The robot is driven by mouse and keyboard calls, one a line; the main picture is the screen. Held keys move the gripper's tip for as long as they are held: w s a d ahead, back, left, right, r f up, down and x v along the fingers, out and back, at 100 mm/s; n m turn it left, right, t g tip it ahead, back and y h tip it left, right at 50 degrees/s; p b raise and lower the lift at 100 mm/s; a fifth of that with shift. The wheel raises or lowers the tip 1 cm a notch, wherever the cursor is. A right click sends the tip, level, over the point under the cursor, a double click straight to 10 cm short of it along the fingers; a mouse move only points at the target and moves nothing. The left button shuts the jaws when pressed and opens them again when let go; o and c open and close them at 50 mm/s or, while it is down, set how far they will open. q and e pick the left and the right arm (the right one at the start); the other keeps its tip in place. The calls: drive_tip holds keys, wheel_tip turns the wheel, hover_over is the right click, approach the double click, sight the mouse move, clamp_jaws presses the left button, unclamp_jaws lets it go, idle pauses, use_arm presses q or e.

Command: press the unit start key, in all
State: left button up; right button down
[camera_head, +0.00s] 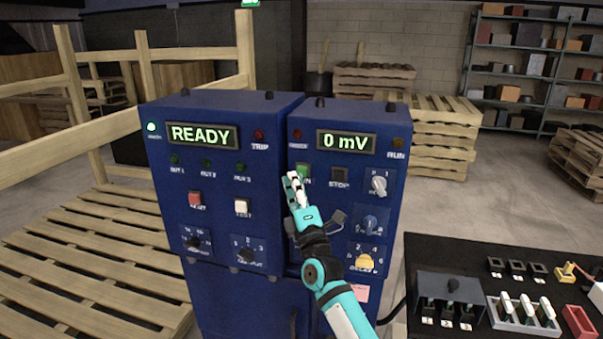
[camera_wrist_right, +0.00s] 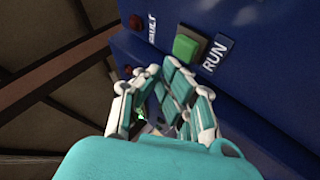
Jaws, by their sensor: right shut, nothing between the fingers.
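A blue unit with two panels stands ahead. Its right panel (camera_head: 310,112) has a display reading 0 mV. A green key (camera_head: 303,170) sits at that panel's upper left; it also shows in the right wrist view (camera_wrist_right: 187,45) with the label RUN beside it. A dark STOP key (camera_head: 340,174) is to its right. My right gripper (camera_head: 292,180) is shut and empty, its tips just below and left of the green key. In the right wrist view its fingertips (camera_wrist_right: 160,75) are close to the key; I cannot tell whether they touch. My left gripper is not in view.
The left panel (camera_head: 222,100) reads READY and has a red key (camera_head: 195,200), a white TEST key (camera_head: 241,207) and knobs. More knobs (camera_head: 370,223) are on the right panel. A black bench (camera_head: 450,255) with small parts stands at right, wooden pallets (camera_head: 80,250) at left.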

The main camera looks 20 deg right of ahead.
drive_tip(key=shift+w+d, duration=0.1)
drive_tip(key=shift+w+d, duration=0.15)
drive_tip(key=shift+w, duration=0.1)
drive_tip(key=shift+w+d+b, duration=0.3)
drive_tip(key=shift+w, duration=0.15)
idle(0.9)
drive_tip(key=shift+r, duration=0.1)
drive_tip(key=shift+s+a+p, duration=0.5)
drive_tip(key=shift+s+p, duration=0.35)
drive_tip(key=shift+p, duration=0.1)
